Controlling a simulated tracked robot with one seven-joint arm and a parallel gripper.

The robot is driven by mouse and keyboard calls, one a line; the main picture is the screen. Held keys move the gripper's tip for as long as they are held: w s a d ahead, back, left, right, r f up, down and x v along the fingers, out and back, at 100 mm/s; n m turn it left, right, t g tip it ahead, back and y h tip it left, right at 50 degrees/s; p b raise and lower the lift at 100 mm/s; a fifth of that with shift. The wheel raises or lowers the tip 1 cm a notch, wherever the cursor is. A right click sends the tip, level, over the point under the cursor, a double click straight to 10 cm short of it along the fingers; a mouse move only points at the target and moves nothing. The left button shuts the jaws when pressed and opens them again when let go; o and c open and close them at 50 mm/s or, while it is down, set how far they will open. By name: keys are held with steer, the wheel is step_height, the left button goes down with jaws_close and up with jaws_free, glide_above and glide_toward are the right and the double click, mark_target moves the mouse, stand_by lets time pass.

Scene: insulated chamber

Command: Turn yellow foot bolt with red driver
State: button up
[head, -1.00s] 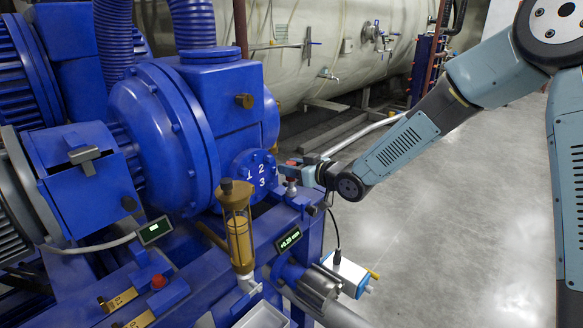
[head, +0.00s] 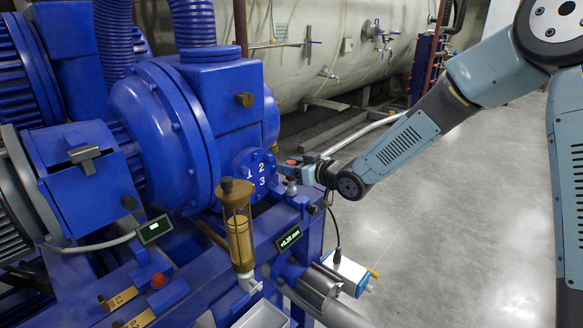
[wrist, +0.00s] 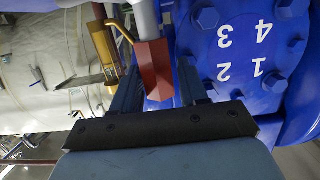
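The red driver (wrist: 154,72) has a block-like red handle on a grey shaft.
A gauge display (head: 289,238) reads about +0.20 mm. A yellow-brown glass cup (head: 239,235) stands in front. A large pale tank (head: 330,45) lies behind. The floor at right is clear.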

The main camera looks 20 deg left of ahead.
steer(key=o, duration=0.3)
steer(key=shift+o, duration=0.2)
steer(key=shift+d, duration=0.15)
steer(key=v, duration=1.3)
steer(key=shift+d, duration=0.25)
steer(key=shift+s, duration=0.1)
steer(key=c, duration=0.4)
